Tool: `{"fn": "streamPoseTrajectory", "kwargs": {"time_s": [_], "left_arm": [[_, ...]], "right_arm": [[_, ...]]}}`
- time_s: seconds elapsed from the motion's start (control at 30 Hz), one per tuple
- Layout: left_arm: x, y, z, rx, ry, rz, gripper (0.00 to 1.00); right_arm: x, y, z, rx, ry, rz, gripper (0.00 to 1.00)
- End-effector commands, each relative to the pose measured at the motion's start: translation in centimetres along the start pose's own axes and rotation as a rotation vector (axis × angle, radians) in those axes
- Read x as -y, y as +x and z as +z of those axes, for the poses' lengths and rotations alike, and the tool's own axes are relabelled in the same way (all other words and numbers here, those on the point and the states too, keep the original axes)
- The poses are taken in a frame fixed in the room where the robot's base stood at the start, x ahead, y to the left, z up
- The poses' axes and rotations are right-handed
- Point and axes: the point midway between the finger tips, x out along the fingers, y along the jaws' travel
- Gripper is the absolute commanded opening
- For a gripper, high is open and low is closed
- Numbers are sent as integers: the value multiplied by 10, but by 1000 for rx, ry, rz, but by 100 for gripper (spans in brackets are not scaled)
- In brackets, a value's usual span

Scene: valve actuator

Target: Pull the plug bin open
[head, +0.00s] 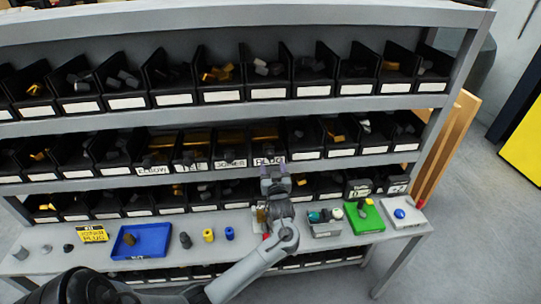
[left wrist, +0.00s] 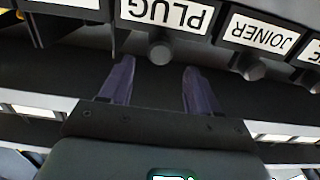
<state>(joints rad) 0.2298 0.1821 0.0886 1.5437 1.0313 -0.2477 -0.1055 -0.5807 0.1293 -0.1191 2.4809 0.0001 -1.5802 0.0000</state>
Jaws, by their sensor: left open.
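The plug bin is a black bin with a white PLUG label (head: 268,161) in the middle shelf row. It sits level with its neighbours. In the left wrist view its label (left wrist: 166,14) shows upside down, with a round dark knob (left wrist: 160,50) at its edge. My left gripper (head: 274,172) is in front of the bin, just below the label. In the left wrist view the gripper (left wrist: 157,78) is open and empty. Its fingers point at the knob, one to each side of it, with a gap short of it. My right gripper is not in view.
The joiner bin's label (left wrist: 264,35) and knob sit right beside. Rows of black bins fill the shelves above and below. On the workbench are a blue tray (head: 117,251), a green tray (head: 373,218), a white tray (head: 419,215) and small parts.

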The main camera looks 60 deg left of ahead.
Motion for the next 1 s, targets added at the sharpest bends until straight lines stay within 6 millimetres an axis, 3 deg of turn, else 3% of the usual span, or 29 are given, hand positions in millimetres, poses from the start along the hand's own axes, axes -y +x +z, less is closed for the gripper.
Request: {"fn": "streamPoseTrajectory", "kwargs": {"time_s": [0.2,0.4,0.87,1.0], "left_arm": [[0,36,-2,-1,3,-1,62],[0,59,0,1,2,0,62],[0,69,0,1,0,0,62],[0,69,0,1,0,0,43]], "right_arm": [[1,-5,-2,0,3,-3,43],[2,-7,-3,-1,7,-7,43],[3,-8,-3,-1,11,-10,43],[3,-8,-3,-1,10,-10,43]]}}
